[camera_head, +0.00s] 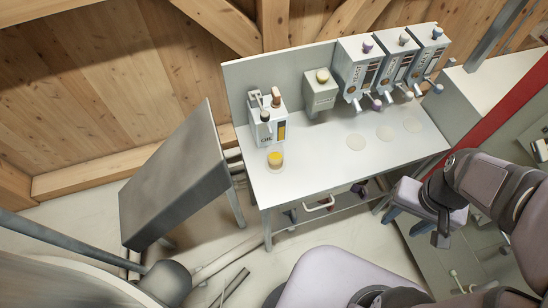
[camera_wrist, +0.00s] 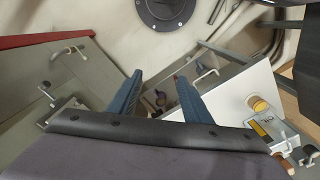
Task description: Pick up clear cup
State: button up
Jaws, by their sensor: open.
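A clear cup (camera_head: 275,158) with yellow contents stands upright on the white worktable (camera_head: 330,165), in front of the left dispenser. In the wrist view the cup (camera_wrist: 258,104) shows small at the right, outside the fingers. My gripper (camera_head: 416,226) is open and empty, to the right of the table's front edge and well apart from the cup. In the wrist view its two blue fingers (camera_wrist: 159,76) are spread, with nothing between them.
The left dispenser (camera_head: 266,128) stands close behind the cup. A small grey box (camera_head: 320,95) and several yeast dispensers (camera_head: 359,68) line the table's back. Pale round discs mark the bare right side. A grey slanted panel (camera_head: 175,180) stands left of the table.

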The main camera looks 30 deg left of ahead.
jog(key=o, duration=0.4)
